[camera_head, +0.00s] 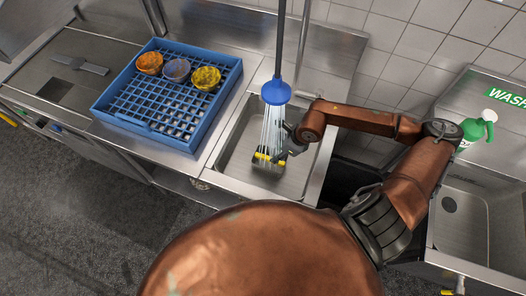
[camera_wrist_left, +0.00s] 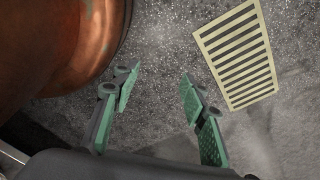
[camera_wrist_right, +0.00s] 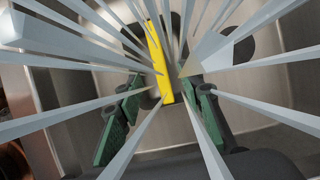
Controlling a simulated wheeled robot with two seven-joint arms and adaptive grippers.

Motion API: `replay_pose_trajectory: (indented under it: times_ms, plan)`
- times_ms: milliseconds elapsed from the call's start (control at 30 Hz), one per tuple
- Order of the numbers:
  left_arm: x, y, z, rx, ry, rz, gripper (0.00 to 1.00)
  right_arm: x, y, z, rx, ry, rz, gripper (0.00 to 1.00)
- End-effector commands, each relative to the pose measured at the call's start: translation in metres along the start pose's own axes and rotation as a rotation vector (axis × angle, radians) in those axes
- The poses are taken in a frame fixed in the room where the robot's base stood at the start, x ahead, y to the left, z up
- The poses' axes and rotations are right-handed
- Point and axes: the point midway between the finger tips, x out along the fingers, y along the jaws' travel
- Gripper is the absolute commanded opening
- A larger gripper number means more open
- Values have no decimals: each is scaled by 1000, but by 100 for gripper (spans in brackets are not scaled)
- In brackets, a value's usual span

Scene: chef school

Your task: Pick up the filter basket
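In the head view, a yellow-edged item (camera_head: 262,158), perhaps the filter basket, lies in the sink under streaming water; its full shape is hidden. My right gripper (camera_head: 284,148) reaches down into the sink beside it. In the right wrist view a yellow bar (camera_wrist_right: 156,58) runs between the green fingers of the right gripper (camera_wrist_right: 160,88). The fingers stand apart, with gaps beside the bar; water streaks cover much of this view. My left gripper (camera_wrist_left: 156,85) is open and empty above the floor, outside the head view.
A blue spray head (camera_head: 276,92) pours water into the sink (camera_head: 232,165). A blue rack (camera_head: 112,112) on the left counter holds three small bowls (camera_head: 177,70). A green and white bottle (camera_head: 476,130) stands by the right basin (camera_head: 466,235). A pale slatted grate (camera_wrist_left: 237,55) lies below the left gripper.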

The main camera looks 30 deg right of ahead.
Motion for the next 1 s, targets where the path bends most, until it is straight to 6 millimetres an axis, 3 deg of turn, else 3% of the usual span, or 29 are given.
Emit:
replay_pose_trajectory:
  times_ms: [167, 400, 500, 700, 900, 1000]
  plan:
    - [0, -1, -6, 2, 6, 0, 40, 14, 2, 2, -2, -1, 5, 35]
    - [-4, 3, 31, -7, -38, 2, 40, 41, 4, 4, -7, -1, 6, 35]
    - [-7, 3, 38, -8, -47, 3, 40, 56, 5, 2, -6, -1, 6, 35]
    - [-6, 2, 28, -7, -34, 2, 40, 77, 4, 1, -5, -1, 3, 35]
    - [-5, 1, 4, -2, -3, 1, 40, 79, 4, 0, -4, -1, 2, 35]
    - [-5, 0, 2, -1, 0, 0, 40, 79, 4, 0, -4, -1, 2, 35]
